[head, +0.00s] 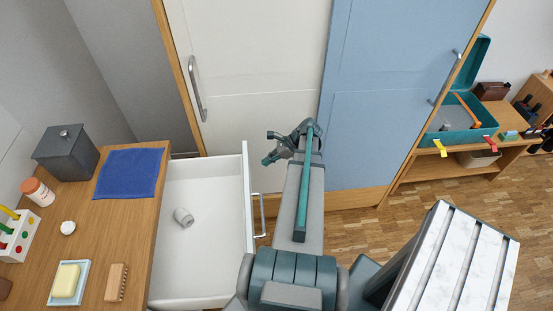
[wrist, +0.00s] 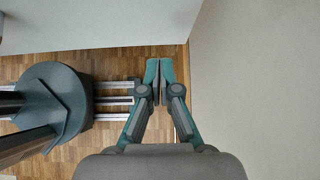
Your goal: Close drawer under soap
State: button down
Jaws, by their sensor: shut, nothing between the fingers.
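The open white drawer (head: 207,290) is pulled out from the wooden cabinet (head: 128,222) at the left in the head view. A small whitish cup-like item (head: 183,217) lies on its side inside it. The drawer's metal handle (head: 262,216) is on its right-hand front. The yellow soap (head: 66,281) rests on a pale blue dish (head: 54,295) on the cabinet top. My gripper (head: 268,147) is beyond the drawer's far front corner, apart from the handle. In the wrist view my gripper (wrist: 159,72) is shut and empty, above the wooden floor.
A white door (head: 250,60) and a blue door (head: 400,80) stand behind my arm. A low bench (head: 470,158) stands at the right.

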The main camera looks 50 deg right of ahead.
jog(key=shift+w+a+f+b, duration=0.2)
jog(key=shift+w+a, duration=0.6)
jog(key=shift+w, duration=0.1)
jog(key=shift+w+a+f+b, duration=0.15)
jog(key=shift+w+a+b, duration=0.05)
jog(key=shift+w+a, duration=0.65)
